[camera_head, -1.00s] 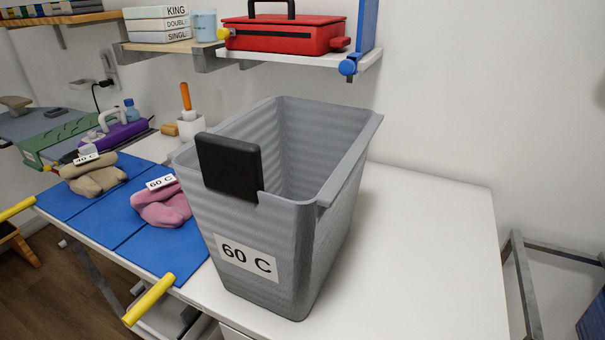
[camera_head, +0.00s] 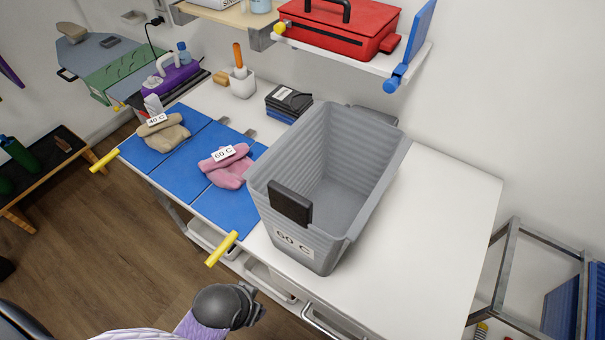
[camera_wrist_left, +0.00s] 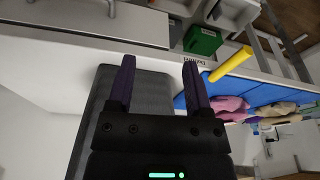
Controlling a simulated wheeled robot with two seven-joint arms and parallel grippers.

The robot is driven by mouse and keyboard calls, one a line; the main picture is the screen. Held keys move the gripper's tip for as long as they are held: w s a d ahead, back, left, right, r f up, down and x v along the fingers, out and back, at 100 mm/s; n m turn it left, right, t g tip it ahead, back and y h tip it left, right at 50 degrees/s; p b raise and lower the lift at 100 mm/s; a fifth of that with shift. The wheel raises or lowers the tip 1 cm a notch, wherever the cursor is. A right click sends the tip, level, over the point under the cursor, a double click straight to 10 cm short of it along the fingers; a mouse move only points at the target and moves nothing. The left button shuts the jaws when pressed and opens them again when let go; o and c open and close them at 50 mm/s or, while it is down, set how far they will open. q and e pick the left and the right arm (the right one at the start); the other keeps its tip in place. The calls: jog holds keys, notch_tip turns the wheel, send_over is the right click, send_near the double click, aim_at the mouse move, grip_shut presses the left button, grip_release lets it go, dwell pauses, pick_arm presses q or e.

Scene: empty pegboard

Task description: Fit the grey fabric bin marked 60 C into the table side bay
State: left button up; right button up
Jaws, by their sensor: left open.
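The grey bin (camera_head: 335,165) marked 60 C stands upright and open on the white table in the head view. A black block (camera_head: 290,203) sits on its front rim, above the label (camera_head: 293,243). My left arm comes in at the bottom of the head view, with its dark end (camera_head: 225,305) in front of the table and apart from the bin. In the left wrist view my left gripper (camera_wrist_left: 160,80) is open, with grey ribbed bin wall (camera_wrist_left: 152,92) showing beyond and between its fingers. My right gripper is not in view.
A grey metal frame (camera_head: 500,270) stands beside the table's right end, with blue items (camera_head: 562,305). Blue mats (camera_head: 185,135) with labelled cloth bundles lie left of the bin. Yellow handles (camera_head: 222,248) jut from the front edge. The table (camera_head: 440,220) is clear right of the bin.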

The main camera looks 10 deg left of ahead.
pick_arm(q)
notch_tip(320, 180, up, 14)
jog(key=w+d+f+p, duration=0.1)
jog(key=w+p, duration=0.1)
jog(key=p, duration=0.3)
jog(key=w+d+r+m+t+h+p, duration=0.1)
jog(key=w+d+r+m+h+p, duration=0.2)
jog(key=r, duration=0.7)
notch_tip(320, 180, up, 6)
jog(key=m+g+y, duration=0.3)
jog(key=m+g, duration=0.1)
jog(key=m, duration=1.3)
send_over(289, 192)
jog(key=shift+s+d+r, duration=0.15)
jog(key=shift+s, duration=0.1)
jog(key=shift+w+a, duration=0.1)
jog(key=shift+a, duration=0.2)
notch_tip(289, 192, down, 9)
jog(key=shift+w+d+f, duration=0.1)
jog(key=shift+d+f, duration=0.05)
jog(key=shift+f, duration=0.05)
grip_shut()
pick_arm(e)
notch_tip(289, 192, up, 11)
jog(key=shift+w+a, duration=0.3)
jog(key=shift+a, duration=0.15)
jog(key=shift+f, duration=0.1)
